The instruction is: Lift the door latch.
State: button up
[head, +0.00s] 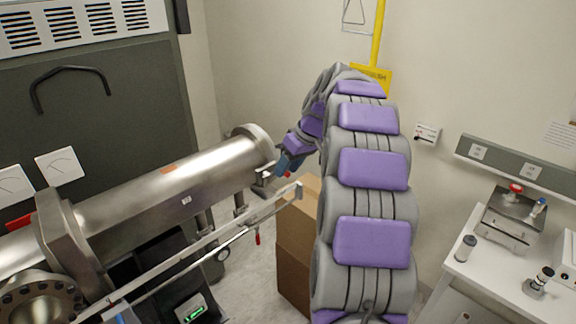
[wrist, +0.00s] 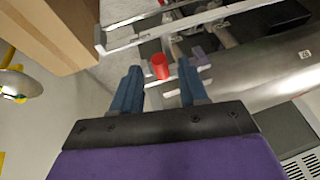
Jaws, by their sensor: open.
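The steel vacuum chamber (head: 165,190) lies as a long cylinder on the left of the head view, with a round flange (head: 258,142) at its near-arm end. A small metal bracket (head: 264,182) sticks out below that flange; it may be the door latch, but I cannot tell for sure. My gripper (head: 282,168) is beside it, with blue fingers. In the wrist view my gripper (wrist: 159,68) is open and empty. A red cylindrical knob (wrist: 160,66) shows between its fingertips in the picture, seemingly beyond them. Contact is not visible.
A metal rail (head: 245,222) runs below the chamber. A cardboard box (head: 296,255) stands on the floor under my arm. A white bench (head: 480,280) with small instruments is on the right. A yellow pole (head: 378,35) is at the back wall.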

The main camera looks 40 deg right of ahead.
jog(key=shift+d+f, duration=0.1)
jog(key=shift+d, duration=0.05)
jog(key=shift+c, duration=0.3)
jog(key=shift+a, duration=0.2)
jog(key=c, duration=0.4)
grip_shut()
